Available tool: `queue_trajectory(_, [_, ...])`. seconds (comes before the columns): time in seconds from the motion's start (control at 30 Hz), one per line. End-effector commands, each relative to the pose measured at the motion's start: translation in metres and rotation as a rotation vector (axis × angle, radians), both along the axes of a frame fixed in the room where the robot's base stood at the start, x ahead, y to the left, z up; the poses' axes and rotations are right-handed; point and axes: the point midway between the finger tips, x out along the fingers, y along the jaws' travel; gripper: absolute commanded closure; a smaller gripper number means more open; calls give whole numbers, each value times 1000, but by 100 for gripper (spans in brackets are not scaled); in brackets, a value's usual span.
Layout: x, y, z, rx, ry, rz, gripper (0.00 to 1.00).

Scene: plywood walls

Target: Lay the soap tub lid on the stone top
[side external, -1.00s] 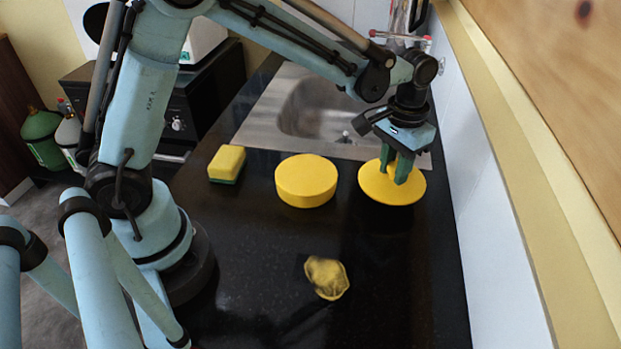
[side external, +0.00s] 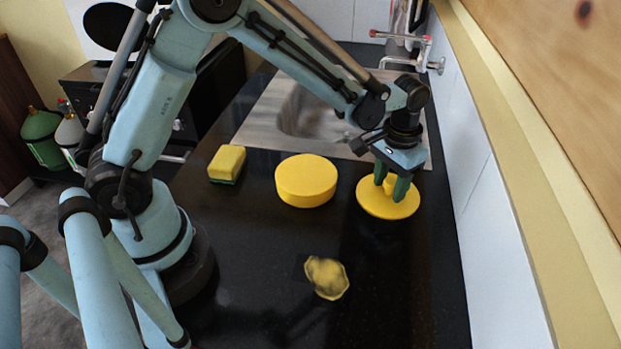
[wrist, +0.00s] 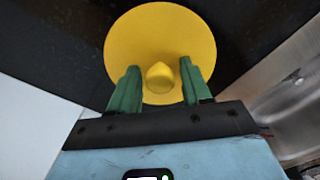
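The soap tub lid (side external: 372,207) is a yellow disc with a small round knob in the middle. It lies flat, knob up, on the black stone top (side external: 385,270), near the wall on the right. My gripper (side external: 392,185) points down over the lid, its green fingers on either side of the knob. In the wrist view the lid (wrist: 160,30) fills the upper middle, and a narrow gap shows between the knob and each finger of my gripper (wrist: 159,72). The gripper is open around the knob and holds nothing.
A thick yellow round block (side external: 306,181) stands left of the lid, with a yellow-green sponge (side external: 227,164) further left. A crumpled yellowish item (side external: 327,278) lies nearer the camera. The sink (side external: 310,108) is behind; a white wall (side external: 485,200) bounds the right side.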

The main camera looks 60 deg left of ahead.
Motion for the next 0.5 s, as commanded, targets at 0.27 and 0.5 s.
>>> queue_trajectory(0.27, [0,0,0,0,0,0,44])
queue_trajectory(0.5, [0,0,16,0,0,0,44])
